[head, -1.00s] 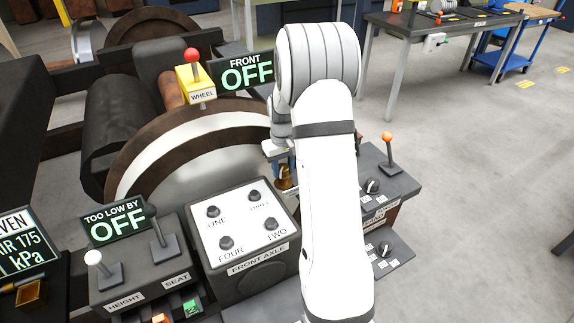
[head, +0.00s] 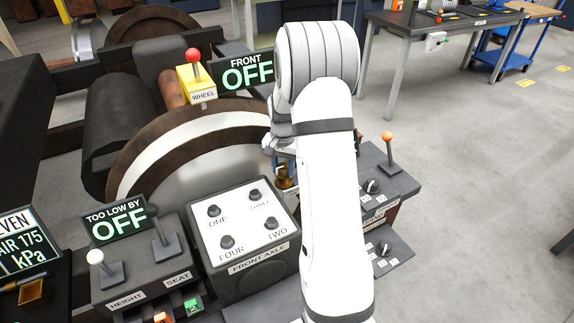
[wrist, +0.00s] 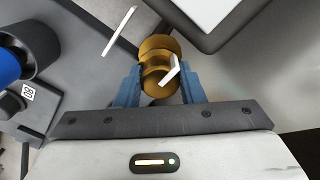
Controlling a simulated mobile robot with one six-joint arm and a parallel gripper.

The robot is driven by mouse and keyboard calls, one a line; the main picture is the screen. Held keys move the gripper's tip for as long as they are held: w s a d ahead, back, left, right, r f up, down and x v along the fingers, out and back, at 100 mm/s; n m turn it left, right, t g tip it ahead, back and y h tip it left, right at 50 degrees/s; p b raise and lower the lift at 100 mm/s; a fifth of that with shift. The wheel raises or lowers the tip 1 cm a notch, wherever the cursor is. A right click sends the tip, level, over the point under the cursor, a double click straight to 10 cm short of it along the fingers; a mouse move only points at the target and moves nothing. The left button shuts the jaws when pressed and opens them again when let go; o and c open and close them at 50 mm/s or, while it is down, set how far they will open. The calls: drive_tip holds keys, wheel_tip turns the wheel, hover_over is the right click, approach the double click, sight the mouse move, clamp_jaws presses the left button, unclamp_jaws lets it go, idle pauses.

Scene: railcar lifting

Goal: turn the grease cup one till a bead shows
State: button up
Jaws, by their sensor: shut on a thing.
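The grease cup (wrist: 156,52) is a brass, stepped round piece in the wrist view, with a pale pointer mark on it. My gripper (wrist: 158,86) has its two blue fingers on either side of the cup's near part and is shut on it. In the head view the brass cup (head: 284,183) shows just left of my white arm, below the blue fingers of my gripper (head: 281,163). My arm hides much of the area around it. I cannot make out a bead of grease.
A panel (head: 241,222) with knobs labelled ONE to FOUR, marked FRONT AXLE, stands left of my arm. A big wheel (head: 150,150) is behind it. A box with an orange-tipped lever (head: 387,137) and dials is at right. Open floor lies farther right.

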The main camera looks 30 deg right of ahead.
sight(283, 165)
drive_tip(key=shift+w+d+r+m, duration=0.15)
drive_tip(key=shift+w+r+m, duration=0.05)
drive_tip(key=shift+w+m, duration=0.1)
idle(0.4)
drive_tip(key=o, duration=1)
drive_tip(key=shift+s+f, duration=0.1)
wheel_tip(283, 165, up, 8)
drive_tip(key=shift+f+p, duration=0.15)
drive_tip(key=shift+p, duration=0.2)
